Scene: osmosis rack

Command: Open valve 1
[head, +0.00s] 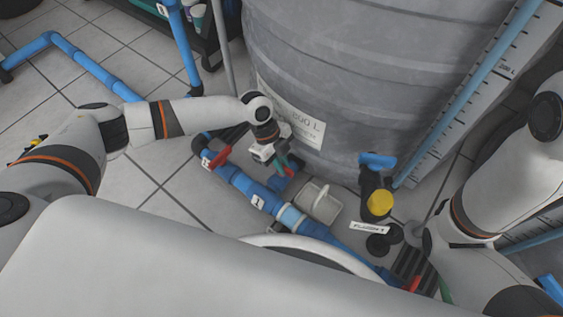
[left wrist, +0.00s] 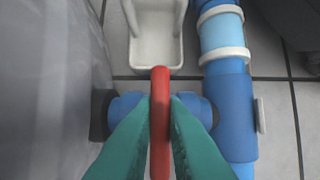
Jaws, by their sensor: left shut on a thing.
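Valve 1 is a blue valve body (left wrist: 195,107) on a short branch between the grey tank (head: 330,60) and the blue pipe. A label reading 1 (head: 257,201) is on that pipe. Its red handle (left wrist: 160,120) lies across the branch in the left wrist view. My left gripper (head: 286,167) is at this valve, and its green fingers (left wrist: 160,122) are shut on the red handle, one on each side. In the head view the gripper hides much of the valve. My right arm is at the right; its gripper is mostly hidden, with a green part (head: 445,290) showing.
Another red handle (head: 217,157) is on the pipe to the left. A white tray (head: 321,203) lies on the floor beside valve 1. A black pump with a yellow cap (head: 380,202) stands to the right.

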